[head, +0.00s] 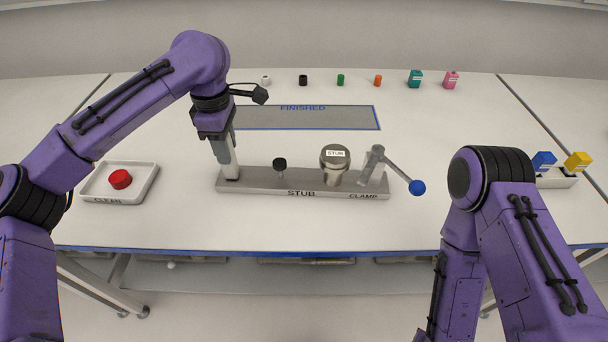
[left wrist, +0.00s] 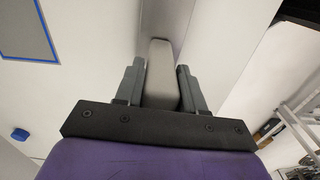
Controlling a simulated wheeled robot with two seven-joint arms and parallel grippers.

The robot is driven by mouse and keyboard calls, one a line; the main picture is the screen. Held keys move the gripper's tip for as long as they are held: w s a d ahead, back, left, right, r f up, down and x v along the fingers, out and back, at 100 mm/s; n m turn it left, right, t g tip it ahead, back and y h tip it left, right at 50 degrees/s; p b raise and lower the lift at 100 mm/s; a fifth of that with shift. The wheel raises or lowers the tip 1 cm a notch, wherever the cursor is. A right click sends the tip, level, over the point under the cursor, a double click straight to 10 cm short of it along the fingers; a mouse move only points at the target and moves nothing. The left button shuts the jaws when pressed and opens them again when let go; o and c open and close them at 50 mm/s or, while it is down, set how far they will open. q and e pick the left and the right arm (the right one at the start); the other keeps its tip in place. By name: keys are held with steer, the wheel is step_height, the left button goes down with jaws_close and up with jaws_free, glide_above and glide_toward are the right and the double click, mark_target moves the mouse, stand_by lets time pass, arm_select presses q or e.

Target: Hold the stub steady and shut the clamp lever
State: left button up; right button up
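The grey fixture base (head: 258,188), printed STUB and CLAMP, lies near the table's front. The stub (head: 333,179), a metal cylinder labelled STUB, stands upright on its right part. The clamp lever (head: 397,170), tipped with a blue ball (head: 417,187), leans out right from its grey pivot post (head: 371,166). My left gripper (head: 228,158) is at the base's left end, away from the stub. In the left wrist view its fingers (left wrist: 160,80) sit close on both sides of a light grey upright post (left wrist: 161,75) and appear shut on it. My right gripper is out of view.
A black knob (head: 280,164) stands on the base between my left gripper and the stub. A white tray (head: 146,186) with a red cap (head: 120,179) is at left. A small tray with blue and yellow blocks (head: 577,161) is at right. A blue-outlined FINISHED area (head: 300,119) lies empty behind.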

arm_select(q)
jaws_close()
steer(key=shift+s+d+f+b, duration=0.15)
steer(key=shift+s+f+b, duration=0.1)
steer(key=shift+f+b, duration=0.15)
stand_by(1.3)
